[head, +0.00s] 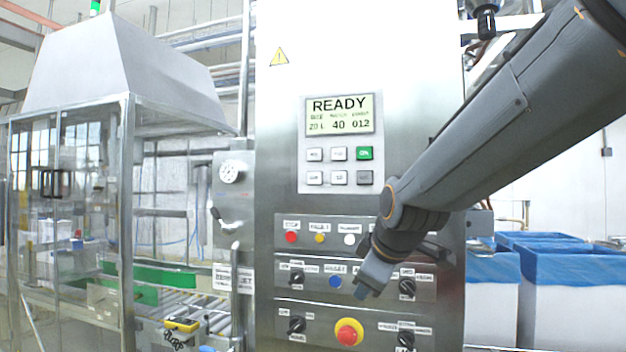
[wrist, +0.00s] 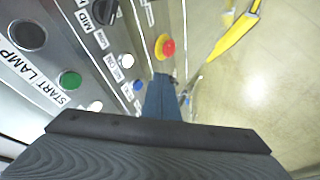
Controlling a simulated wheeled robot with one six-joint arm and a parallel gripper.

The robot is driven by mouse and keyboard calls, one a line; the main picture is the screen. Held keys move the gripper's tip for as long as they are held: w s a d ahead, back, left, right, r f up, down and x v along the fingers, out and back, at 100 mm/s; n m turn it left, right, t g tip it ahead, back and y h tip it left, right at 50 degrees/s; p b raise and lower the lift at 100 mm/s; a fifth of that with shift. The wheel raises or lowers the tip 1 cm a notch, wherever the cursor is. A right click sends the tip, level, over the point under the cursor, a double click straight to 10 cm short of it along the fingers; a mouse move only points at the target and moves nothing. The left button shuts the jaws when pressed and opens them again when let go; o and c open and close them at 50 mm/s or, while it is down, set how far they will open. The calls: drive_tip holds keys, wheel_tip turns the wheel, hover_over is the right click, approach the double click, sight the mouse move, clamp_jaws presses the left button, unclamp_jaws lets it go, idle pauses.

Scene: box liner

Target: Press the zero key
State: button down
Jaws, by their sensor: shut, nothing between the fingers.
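The keypad sits under the lit READY display (head: 340,116) on the steel cabinet in the head view. It has two rows of keys: pale keys, a green key (head: 364,153) at the upper right and a darker grey key (head: 365,177) at the lower right. The small legends are too blurred to tell which is the zero key. My gripper (head: 367,287) is shut and empty, pointing down in front of the lower switch rows, well below the keypad. In the wrist view its fingertips (wrist: 160,92) are together, and the keypad cannot be made out.
Near my gripper are a blue button (head: 335,282), black rotary knobs (head: 407,288) and a red emergency button (head: 349,332) on a yellow ring. Red, yellow and white buttons (head: 291,237) line the row above. Blue-topped bins (head: 560,262) stand right; a glazed enclosure (head: 70,210) stands left.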

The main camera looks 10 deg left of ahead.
sight(314, 175)
drive_tip(key=a+r+n+t+y+p, duration=0.1)
drive_tip(key=a+r+n, duration=0.1)
drive_tip(key=a+r, duration=0.2)
drive_tip(key=s+a+r+n+y+p, duration=0.1)
drive_tip(key=a+r, duration=0.3)
drive_tip(key=r, duration=0.7)
drive_tip(key=a+r+n+t+y+p, duration=0.1)
drive_tip(key=a+r+n+p, duration=0.1)
drive_tip(key=a+r, duration=0.3)
wheel_tip(314, 175, up, 3)
drive_tip(key=shift+s+f+n+t+p, duration=0.1)
drive_tip(key=shift+s+n+t+p, duration=0.2)
drive_tip(key=shift+n, duration=0.5)
drive_tip(key=shift+w+d, duration=0.1)
drive_tip(key=shift+w+d+b, duration=0.2)
drive_tip(key=shift+w+b, duration=1)
drive_tip(key=shift+w, duration=1)
drive_tip(key=shift+w+d+b, duration=0.15)
drive_tip(key=shift+w+b, duration=1.05)
drive_tip(key=shift+w, duration=0.95)
drive_tip(key=shift+w, duration=0.15)
drive_tip(key=shift+w+b, duration=0.3)
drive_tip(key=shift+b, duration=0.25)
